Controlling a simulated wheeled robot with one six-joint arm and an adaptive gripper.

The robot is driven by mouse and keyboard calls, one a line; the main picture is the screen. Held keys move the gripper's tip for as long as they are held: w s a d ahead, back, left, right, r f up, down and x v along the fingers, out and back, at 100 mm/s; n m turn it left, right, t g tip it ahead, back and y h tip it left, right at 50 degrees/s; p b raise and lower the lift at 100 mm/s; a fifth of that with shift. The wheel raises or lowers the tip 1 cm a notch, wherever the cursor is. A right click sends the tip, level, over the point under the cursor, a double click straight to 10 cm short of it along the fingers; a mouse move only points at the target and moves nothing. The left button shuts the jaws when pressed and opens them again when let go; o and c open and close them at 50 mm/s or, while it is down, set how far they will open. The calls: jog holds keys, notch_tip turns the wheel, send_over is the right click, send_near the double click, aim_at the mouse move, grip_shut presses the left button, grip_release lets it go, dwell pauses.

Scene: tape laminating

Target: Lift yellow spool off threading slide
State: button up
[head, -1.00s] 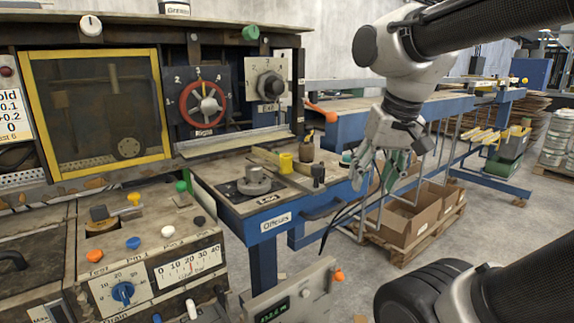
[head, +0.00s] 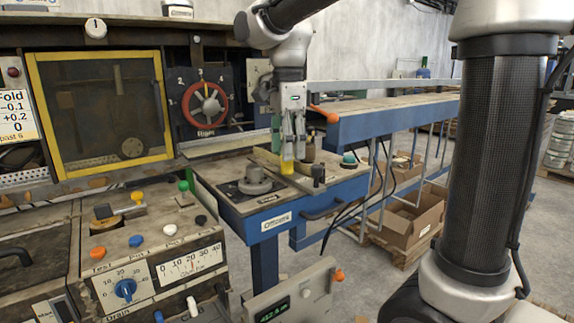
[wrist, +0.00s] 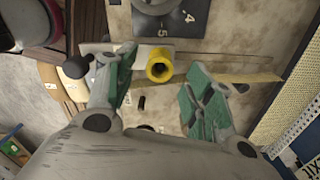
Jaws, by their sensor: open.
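The yellow spool (head: 287,163) stands on the worktop by the threading slide, below my gripper (head: 289,152), in the head view. In the wrist view the spool (wrist: 159,65) shows its round end with a dark hole, beyond and between the fingertips of my gripper (wrist: 160,75). My gripper is open and points down, with green-padded fingers on either side and nothing held between them. The slide (wrist: 215,76) appears as a pale strip with a long narrow bar around the spool. Whether the fingers touch the spool cannot be told.
A grey round knob (head: 255,180) on a dark dial plate sits left of the spool. A small black cylinder (head: 318,175) stands close on its right. A brown bottle-like item is partly behind my gripper. A blue-edged bench (head: 380,125) lies right.

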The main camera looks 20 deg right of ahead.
notch_tip(320, 180, down, 3)
jog(key=shift+f, duration=0.15)
jog(key=c, duration=0.9)
notch_tip(320, 180, up, 10)
dwell(0.3)
